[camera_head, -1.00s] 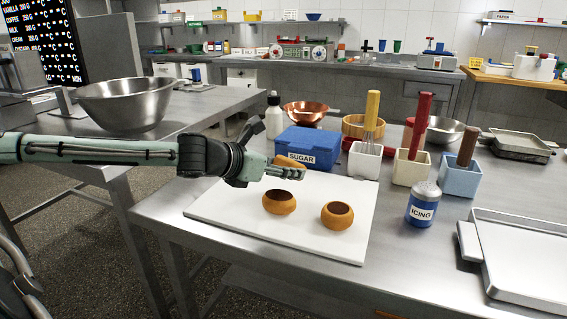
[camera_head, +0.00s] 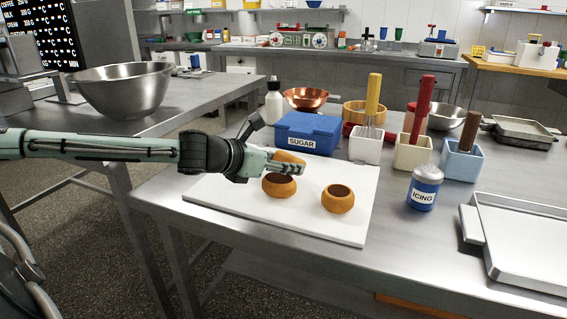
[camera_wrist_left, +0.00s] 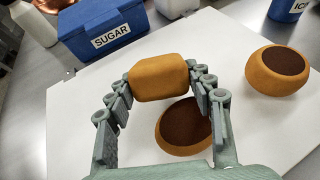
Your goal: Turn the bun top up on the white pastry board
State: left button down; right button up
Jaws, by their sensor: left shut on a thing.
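My left gripper (camera_head: 292,168) is shut on a tan bun (camera_head: 288,157) above the white pastry board (camera_head: 230,205). In the left wrist view the held bun (camera_wrist_left: 160,77) sits between the fingertips (camera_wrist_left: 165,85). Only its plain tan side shows; no dark face is visible on it, and I cannot tell which way its top points. A second bun (camera_head: 279,187) with a dark round top stands on the board just below and in front of the gripper. A third bun (camera_head: 338,199), also dark on top, stands to its right. My right gripper is not in view.
The blue sugar box (camera_head: 308,134) stands behind the board. White, cream and blue utensil pots (camera_head: 366,149) stand to the back right. The blue icing shaker (camera_head: 424,188) is right of the board, with a metal tray (camera_head: 520,250) beyond it. The board's front left is bare.

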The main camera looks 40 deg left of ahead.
pick_arm(q)
jog(key=shift+f, duration=0.15)
jog(key=c, duration=0.6)
grip_release()
jog(key=shift+o, duration=0.2)
jog(key=v, duration=1.1)
jog(key=shift+s, duration=0.2)
jog(key=shift+s+a, duration=0.1)
jog(key=shift+s, duration=0.2)
